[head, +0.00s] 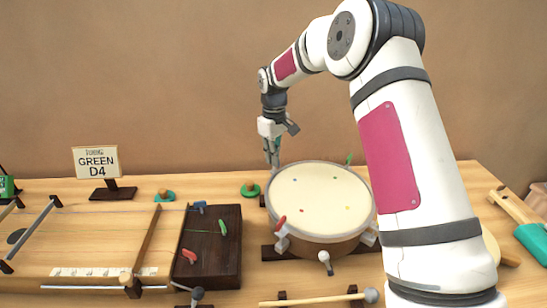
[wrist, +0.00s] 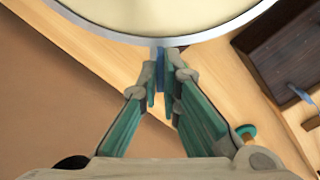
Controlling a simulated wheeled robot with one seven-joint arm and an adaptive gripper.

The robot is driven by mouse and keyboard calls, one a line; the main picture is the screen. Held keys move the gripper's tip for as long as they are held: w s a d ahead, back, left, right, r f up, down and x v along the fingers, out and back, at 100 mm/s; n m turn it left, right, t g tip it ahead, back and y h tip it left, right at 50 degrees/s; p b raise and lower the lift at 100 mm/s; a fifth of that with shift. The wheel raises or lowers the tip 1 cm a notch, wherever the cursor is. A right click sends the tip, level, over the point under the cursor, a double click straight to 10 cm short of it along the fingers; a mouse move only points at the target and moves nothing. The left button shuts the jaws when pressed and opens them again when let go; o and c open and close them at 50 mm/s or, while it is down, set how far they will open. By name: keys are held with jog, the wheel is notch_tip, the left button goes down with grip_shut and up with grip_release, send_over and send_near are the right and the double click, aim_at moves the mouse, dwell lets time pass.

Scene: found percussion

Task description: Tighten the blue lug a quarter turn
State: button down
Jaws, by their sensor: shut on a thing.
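The round drum (head: 325,195) has a pale head with small coloured dots. It also shows at the top of the wrist view (wrist: 165,12). The blue lug (wrist: 160,56) stands at the drum's rim in the wrist view; in the head view my gripper hides it. My gripper (head: 273,162) points down at the drum's back left edge. In the wrist view my gripper (wrist: 162,96) is shut on the blue lug, a finger on each side. A red lug (head: 281,221) and a green lug (head: 349,159) show elsewhere around the rim.
Left of the drum is a dark board (head: 222,268) with coloured tuning pegs, beside a stringed wooden box (head: 85,235). A sign (head: 97,161) reads "GREEN D4". A mallet (head: 330,298) lies in front.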

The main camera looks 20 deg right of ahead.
jog(key=m+b, duration=0.1)
jog(key=m, duration=0.3)
jog(key=shift+w+b, duration=0.1)
jog(key=shift+b, duration=0.2)
jog(key=m+b, duration=0.1)
jog(key=m, duration=0.7)
jog(key=shift+r+m+b, duration=0.1)
jog(key=shift+m+b, duration=0.2)
jog(key=shift+m, duration=1.9)
jog(key=c, duration=1.8)
grip_release()
